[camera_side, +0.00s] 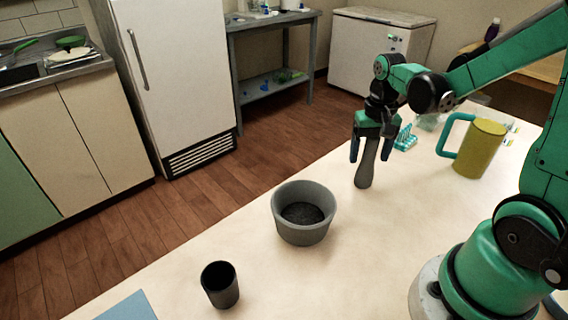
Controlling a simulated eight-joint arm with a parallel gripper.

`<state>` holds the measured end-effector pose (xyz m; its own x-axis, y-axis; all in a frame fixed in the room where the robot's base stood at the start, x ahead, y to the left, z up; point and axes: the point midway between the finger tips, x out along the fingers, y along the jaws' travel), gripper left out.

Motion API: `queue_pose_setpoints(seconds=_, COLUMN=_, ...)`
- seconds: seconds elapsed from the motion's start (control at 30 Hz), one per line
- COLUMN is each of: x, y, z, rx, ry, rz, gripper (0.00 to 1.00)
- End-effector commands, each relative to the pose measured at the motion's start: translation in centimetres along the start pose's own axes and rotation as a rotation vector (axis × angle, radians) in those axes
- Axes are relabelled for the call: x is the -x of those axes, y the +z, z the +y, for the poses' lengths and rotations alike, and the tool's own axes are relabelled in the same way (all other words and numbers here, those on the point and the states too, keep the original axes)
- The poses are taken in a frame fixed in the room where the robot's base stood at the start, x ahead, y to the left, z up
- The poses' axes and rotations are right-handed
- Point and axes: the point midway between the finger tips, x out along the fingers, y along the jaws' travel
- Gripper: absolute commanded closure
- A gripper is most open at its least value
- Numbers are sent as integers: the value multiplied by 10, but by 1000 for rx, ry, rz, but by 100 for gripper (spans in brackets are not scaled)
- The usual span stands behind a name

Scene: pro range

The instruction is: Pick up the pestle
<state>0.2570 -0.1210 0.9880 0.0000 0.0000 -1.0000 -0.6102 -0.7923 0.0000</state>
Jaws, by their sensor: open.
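The pestle (366,168) is grey and club-shaped, with a narrow upper part and a wider rounded lower end. It is upright near the far edge of the table. My gripper (369,156) points down over it, with its two dark fingers apart, one to each side of the pestle's upper part. The pestle's top is hidden behind the gripper body. I cannot tell whether the fingers touch it. A grey mortar (304,236) with a dark inside stands to the left and nearer the camera.
A dark cup (220,285) stands at front left, beside a blue flat item (128,309). A yellow pitcher (479,150) with a teal handle stands right of the pestle. A small teal rack (405,139) is behind. The table (345,265) is clear between mortar and my base.

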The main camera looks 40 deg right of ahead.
Motion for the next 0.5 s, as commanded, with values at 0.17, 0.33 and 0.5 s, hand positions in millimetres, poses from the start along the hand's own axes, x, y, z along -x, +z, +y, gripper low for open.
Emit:
queue_pose_setpoints(seconds=0.17, x=0, y=0, z=0, rx=0, ry=0, rz=0, gripper=32)
queue_pose_setpoints(seconds=0.33, x=0, y=0, z=0, rx=0, ry=0, rz=0, gripper=81)
queue_pose_setpoints(seconds=0.5, x=0, y=0, z=0, rx=0, ry=0, rz=0, gripper=100)
